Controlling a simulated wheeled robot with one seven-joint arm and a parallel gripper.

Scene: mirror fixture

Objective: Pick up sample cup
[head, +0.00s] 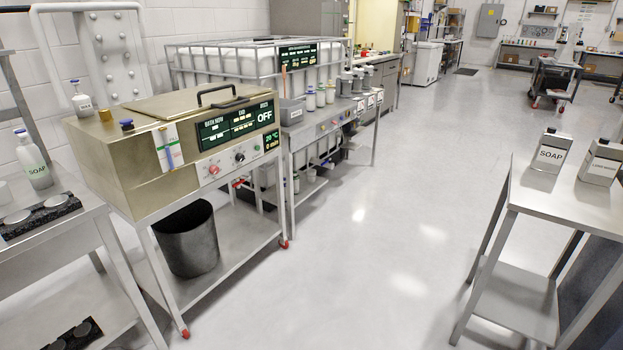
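My gripper is not in view. I cannot tell for sure which thing is the sample cup. A small white cup-like thing (5,192) sits at the left edge on the left metal table (85,222), partly cut off by the frame. Several small white jars (311,99) stand upright on the bench behind the brass-coloured machine (160,108). They are too small to read.
A soap bottle (36,165) and a black tray with round discs (38,215) are on the left table. A black bin (187,240) stands under the machine. Two labelled cans (551,152) stand on the right table (600,200). The floor (380,230) between is clear.

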